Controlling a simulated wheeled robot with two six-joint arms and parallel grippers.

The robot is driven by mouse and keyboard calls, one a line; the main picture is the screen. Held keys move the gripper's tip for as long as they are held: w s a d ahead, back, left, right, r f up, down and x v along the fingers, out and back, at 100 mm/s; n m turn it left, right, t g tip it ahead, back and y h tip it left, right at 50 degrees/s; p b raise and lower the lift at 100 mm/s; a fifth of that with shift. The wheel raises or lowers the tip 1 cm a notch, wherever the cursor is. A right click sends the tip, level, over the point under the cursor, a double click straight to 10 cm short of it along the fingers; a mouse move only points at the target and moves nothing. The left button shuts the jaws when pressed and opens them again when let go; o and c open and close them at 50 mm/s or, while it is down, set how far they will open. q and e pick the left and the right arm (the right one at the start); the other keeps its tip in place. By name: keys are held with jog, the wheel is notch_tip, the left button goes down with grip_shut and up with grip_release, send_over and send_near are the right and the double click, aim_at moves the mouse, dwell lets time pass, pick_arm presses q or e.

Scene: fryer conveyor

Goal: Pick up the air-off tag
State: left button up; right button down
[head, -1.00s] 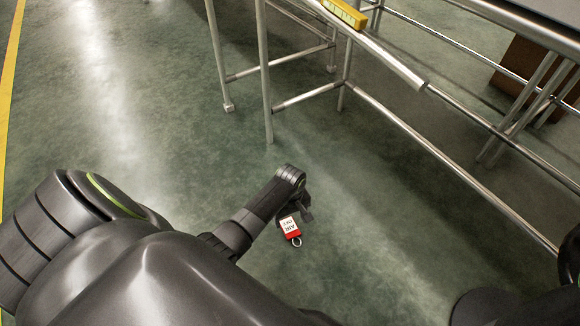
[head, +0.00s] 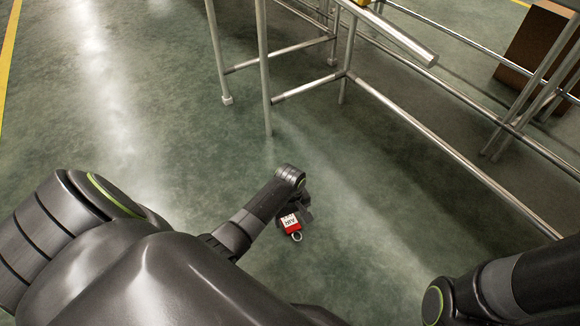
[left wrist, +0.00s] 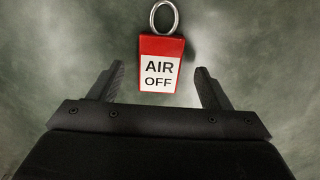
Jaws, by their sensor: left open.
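The air-off tag (head: 290,224) is a small red block with a white label and a metal ring. It also shows in the left wrist view (left wrist: 160,65), with "AIR OFF" readable and the ring at its far end. My left gripper (head: 300,213) is open, close to the tag. In the left wrist view, the fingers (left wrist: 160,80) stand apart on both sides of the tag's lower part, with a visible gap on each side. I cannot tell how far the tag is below the fingertips. My right gripper is out of view.
A metal pipe frame (head: 430,142) runs from the top middle to the right edge. A yellow piece (head: 357,3) sits on its upper rail. A brown panel (head: 535,58) stands behind it. The green floor around the tag is clear.

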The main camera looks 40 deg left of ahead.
pick_arm(q)
jog(key=shift+f+b, duration=0.45)
jog(key=shift+f, duration=0.45)
jog(key=c, duration=1.1)
jog(key=shift+c, duration=0.2)
jog(key=shift+r, duration=0.15)
